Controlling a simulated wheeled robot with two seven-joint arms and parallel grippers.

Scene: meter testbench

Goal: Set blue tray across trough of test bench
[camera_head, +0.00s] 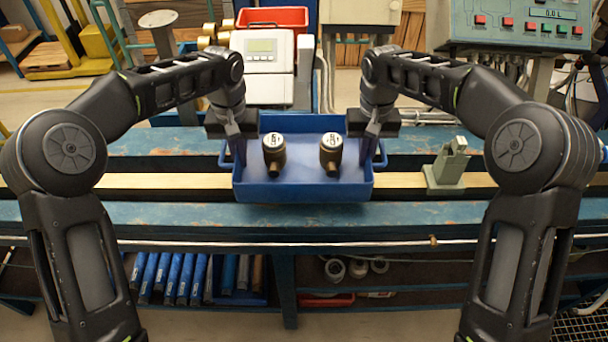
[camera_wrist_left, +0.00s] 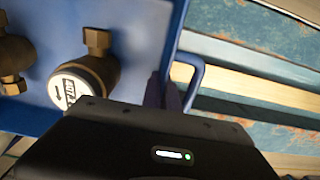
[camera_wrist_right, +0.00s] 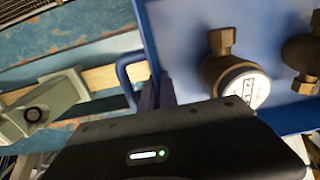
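The blue tray (camera_head: 303,190) lies level across the bench's trough, over its pale wooden strip (camera_head: 120,181). I cannot tell whether it rests on the rails or hangs just above. Two brass meters with white caps, the left meter (camera_head: 274,155) and the right meter (camera_head: 331,154), stand in it. My left gripper (camera_head: 239,152) points down at the tray's left side, its fingers close together at the looped handle (camera_wrist_left: 198,82). My right gripper (camera_head: 370,152) is likewise at the right handle (camera_wrist_right: 122,76). Both appear shut on the tray; the fingertips are partly hidden.
A grey-green clamp block (camera_head: 446,167) stands on the bench right of the tray. A white device with a display (camera_head: 262,60) and a red bin (camera_head: 273,18) are behind. A control panel (camera_head: 520,22) is at the back right. The bench left of the tray is clear.

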